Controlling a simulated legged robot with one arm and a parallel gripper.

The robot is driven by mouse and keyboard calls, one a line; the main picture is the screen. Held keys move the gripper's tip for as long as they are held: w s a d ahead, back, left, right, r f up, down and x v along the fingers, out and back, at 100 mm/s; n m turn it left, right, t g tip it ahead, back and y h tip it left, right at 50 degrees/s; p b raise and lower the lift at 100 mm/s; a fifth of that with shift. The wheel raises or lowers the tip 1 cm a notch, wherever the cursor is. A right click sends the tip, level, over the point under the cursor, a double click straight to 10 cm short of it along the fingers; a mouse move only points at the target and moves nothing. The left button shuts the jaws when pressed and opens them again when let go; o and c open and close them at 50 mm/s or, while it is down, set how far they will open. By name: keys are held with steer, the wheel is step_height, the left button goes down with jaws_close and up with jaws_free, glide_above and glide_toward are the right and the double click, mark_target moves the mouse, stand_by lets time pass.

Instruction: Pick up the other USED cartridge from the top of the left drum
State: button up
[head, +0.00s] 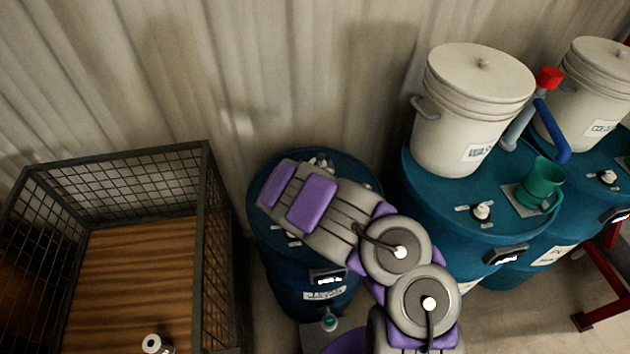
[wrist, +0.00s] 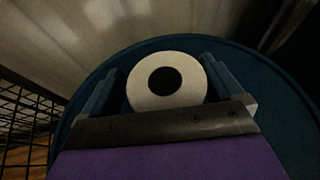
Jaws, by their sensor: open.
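The left drum (head: 285,275) is dark blue and stands beside the wire cage, with my arm over its top. In the wrist view its round top (wrist: 275,105) fills much of the picture. A white ring-shaped cartridge (wrist: 139,94) with a dark centre hole is on the drum top. My gripper (wrist: 160,85) is open, with one finger on each side of the cartridge. A small gap shows on the left; I cannot tell whether the right finger touches. The cartridge's lower edge is hidden by the gripper. My arm hides most of the drum top in the head view.
A wire cage (head: 203,230) with a wooden floor is at the left; a white cartridge (head: 151,343) is at its front. Blue drums at the right carry a white bucket (head: 470,100), another white bucket (head: 590,85) and a green mug (head: 541,180). A corrugated wall is behind.

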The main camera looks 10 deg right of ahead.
steer(key=shift+w+d, duration=0.1)
steer(key=shift+d, duration=0.5)
steer(key=shift+c, duration=1.3)
steer(key=shift+a, duration=0.5)
steer(key=c, duration=0.6)
steer(key=shift+d, duration=0.35)
steer(key=c, duration=0.4)
steer(key=shift+r, duration=0.1)
